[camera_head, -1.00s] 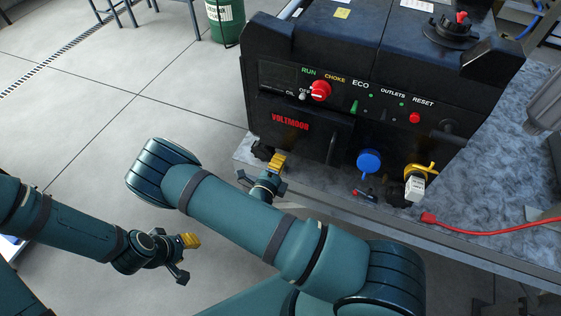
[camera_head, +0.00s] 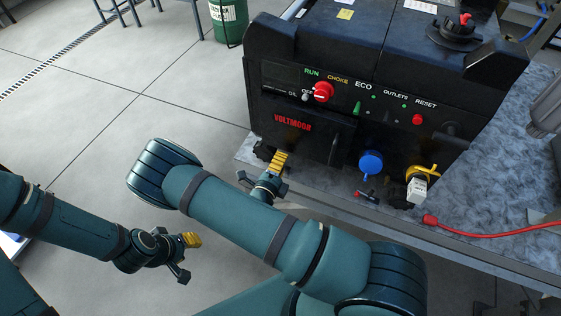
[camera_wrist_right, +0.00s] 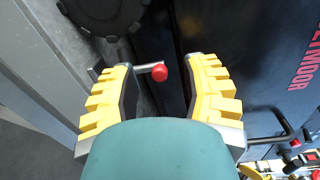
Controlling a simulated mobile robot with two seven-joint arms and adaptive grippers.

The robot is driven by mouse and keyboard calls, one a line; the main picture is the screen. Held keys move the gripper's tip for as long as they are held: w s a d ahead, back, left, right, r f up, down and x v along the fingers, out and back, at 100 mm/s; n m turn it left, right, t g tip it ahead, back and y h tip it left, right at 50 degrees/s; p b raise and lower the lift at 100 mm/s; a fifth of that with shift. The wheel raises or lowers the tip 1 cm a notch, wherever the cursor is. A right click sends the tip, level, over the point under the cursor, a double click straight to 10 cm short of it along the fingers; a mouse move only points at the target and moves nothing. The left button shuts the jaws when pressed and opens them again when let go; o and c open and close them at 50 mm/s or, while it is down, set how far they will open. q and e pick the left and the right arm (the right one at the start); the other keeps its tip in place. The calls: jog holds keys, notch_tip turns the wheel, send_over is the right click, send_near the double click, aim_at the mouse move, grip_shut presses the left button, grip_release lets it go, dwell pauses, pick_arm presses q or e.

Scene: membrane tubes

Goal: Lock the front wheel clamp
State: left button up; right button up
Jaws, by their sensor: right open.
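The front wheel clamp's lever (camera_wrist_right: 147,67) is a thin metal rod ending in a red ball. In the right wrist view it lies between the yellow fingers of my right gripper (camera_wrist_right: 160,92), which is open. The ball appears apart from both fingers. A black wheel (camera_wrist_right: 105,12) shows just beyond. In the head view my right gripper (camera_head: 278,163) is at the generator's lower left corner, partly behind my forearm, and the lever is hidden. My left gripper (camera_head: 187,243) hangs over the floor at left, away from the generator; its finger gap cannot be made out.
The black generator (camera_head: 300,150) stands on a grey bench top (camera_head: 480,200). A blue round cap (camera_head: 371,163), a yellow fitting with a white plug (camera_head: 417,190) and a small red-tipped lever (camera_head: 367,195) are along its lower front. A red cable (camera_head: 490,234) lies at right.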

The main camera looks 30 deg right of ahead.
jog(key=v, duration=1.1)
jog(key=shift+s+a, duration=0.25)
jog(key=shift+r, duration=0.1)
jog(key=s+d+f+m+g, duration=0.5)
jog(key=s+m+g, duration=0.5)
jog(key=s+a+f+m+g+y+b, duration=0.1)
jog(key=s+a+f+m+g+y, duration=0.15)
jog(key=s+m+g+y, duration=0.35)
jog(key=s+a+f+m+g+y+b, duration=0.1)
jog(key=s+a+m+g+y, duration=0.2)
jog(key=m, duration=0.5)
jog(key=w+a+m+t+y, duration=0.3)
jog(key=a+m+y, duration=0.3)
jog(key=m, duration=0.3)
jog(key=w+d+r+m+t+y+b, duration=0.1)
jog(key=w+d+r+m+t+y, duration=0.1)
jog(key=w+m+t, duration=0.4)
jog(key=w+r+m, duration=0.1)
jog(key=w+m, duration=0.3)
jog(key=m, duration=0.2)
jog(key=shift+w+t, duration=0.3)
jog(key=shift+w, duration=0.05)
